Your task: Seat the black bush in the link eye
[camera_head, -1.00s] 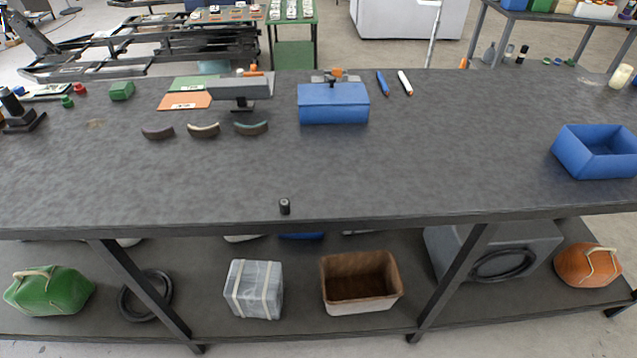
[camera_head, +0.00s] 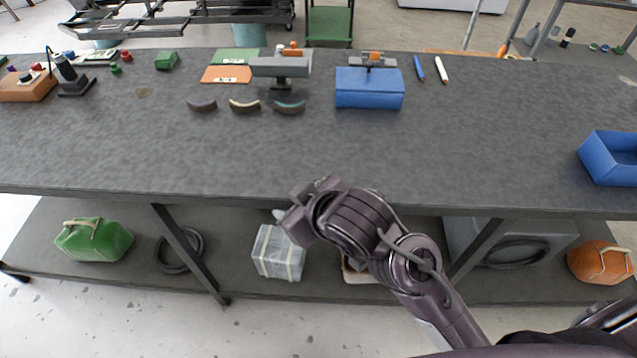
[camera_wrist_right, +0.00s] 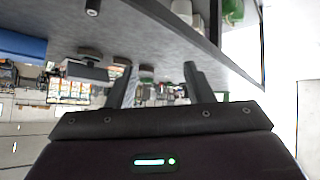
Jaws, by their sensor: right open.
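The black bush (camera_wrist_right: 92,7) is a small dark cylinder with a pale end, on the bench top at the upper edge of the right wrist view. In the head view my right arm hides its place. My right gripper (camera_head: 311,190) is at the bench's front edge; in the right wrist view its two fingers (camera_wrist_right: 160,78) stand apart with nothing between them. A grey block on a dark stand (camera_head: 282,66) and a blue block with a grey, orange-topped piece behind it (camera_head: 369,88) stand at the back. I cannot make out the link eye. My left gripper is out of view.
Several curved pads (camera_head: 245,105) lie in front of the grey block. A blue open bin (camera_head: 600,165) stands at the right. Two pens (camera_head: 431,70) lie at the back. The middle of the bench is clear. A shelf below holds a green bag (camera_head: 93,240) and boxes.

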